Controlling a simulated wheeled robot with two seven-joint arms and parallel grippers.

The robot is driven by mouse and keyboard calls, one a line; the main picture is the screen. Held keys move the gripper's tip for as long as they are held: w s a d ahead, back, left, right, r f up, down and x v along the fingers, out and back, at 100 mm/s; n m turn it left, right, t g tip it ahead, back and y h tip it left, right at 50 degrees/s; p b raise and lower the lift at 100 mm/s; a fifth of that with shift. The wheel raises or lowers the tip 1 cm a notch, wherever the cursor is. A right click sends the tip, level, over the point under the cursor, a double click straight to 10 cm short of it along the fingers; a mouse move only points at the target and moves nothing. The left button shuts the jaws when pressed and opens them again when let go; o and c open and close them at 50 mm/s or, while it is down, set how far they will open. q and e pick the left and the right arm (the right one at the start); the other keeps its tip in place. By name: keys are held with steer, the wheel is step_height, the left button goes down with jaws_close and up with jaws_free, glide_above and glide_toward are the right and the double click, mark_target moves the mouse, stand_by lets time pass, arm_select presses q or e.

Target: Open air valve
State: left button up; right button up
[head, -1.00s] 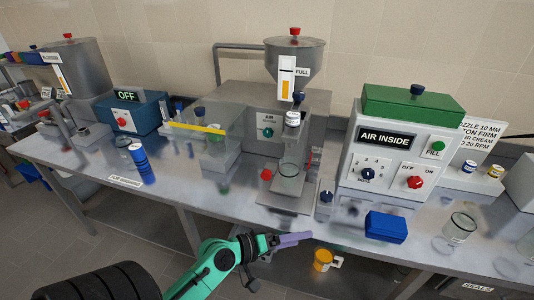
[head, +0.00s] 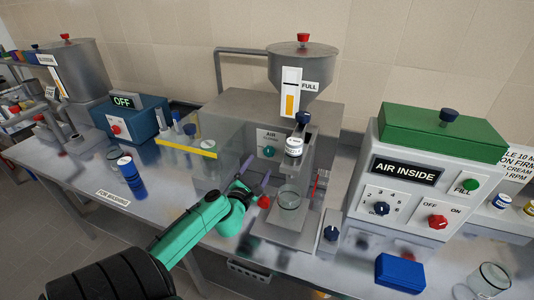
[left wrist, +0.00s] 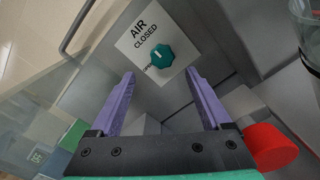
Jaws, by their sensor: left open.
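The air valve is a teal knob (head: 269,152) on the front face of the grey filling machine, under a label reading AIR; it also shows in the left wrist view as a knob (left wrist: 159,57) on a white plate (left wrist: 143,42) reading AIR CLOSED. My left gripper (head: 258,178) is in front of and a little below the knob. In the left wrist view its two purple fingers (left wrist: 158,98) are open and apart, with the knob beyond and between their tips, not touched. My right gripper is not in view.
A clear guard with a yellow edge (head: 186,147) stands left of the knob. A glass beaker (head: 290,198) and a red knob (head: 263,202) are close on the right.

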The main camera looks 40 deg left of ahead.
mark_target(268, 154)
arm_select(q)
steer(key=x, duration=0.8)
steer(key=shift+f, duration=0.3)
steer(key=shift+w+r, duration=0.1)
steer(key=shift+w, duration=0.1)
steer(key=shift+a, duration=0.1)
jaws_close()
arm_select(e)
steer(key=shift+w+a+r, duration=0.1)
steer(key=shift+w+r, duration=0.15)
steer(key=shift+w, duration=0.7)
